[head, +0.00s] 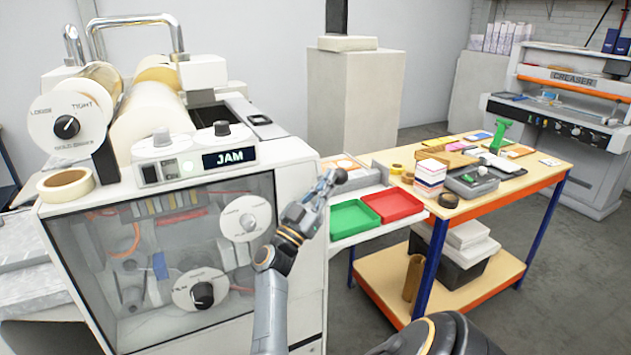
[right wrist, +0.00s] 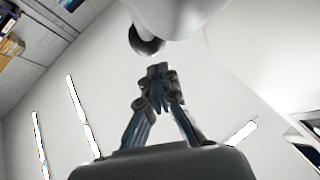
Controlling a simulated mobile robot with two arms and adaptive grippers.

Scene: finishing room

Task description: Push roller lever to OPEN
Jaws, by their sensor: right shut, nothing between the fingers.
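The white laminating machine (head: 302,215) stands at the left, with a lit display (head: 229,157) reading JAM. In the head view my right gripper (head: 328,182) is at the machine's right side, pointing up and right. In the right wrist view my right gripper (right wrist: 157,72) is shut and empty, fingertips together. A dark round knob (right wrist: 146,42) on a white body is just beyond the fingertips; I take it for the roller lever's end, but cannot tell whether they touch. No OPEN marking is readable. My left gripper is not in view.
A green tray (head: 355,217) and a red tray (head: 392,204) lie right of the gripper. A workbench (head: 480,205) with several supplies stands beyond. A tape roll (head: 65,184) rests on the machine's left edge. Grey floor is free at the right.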

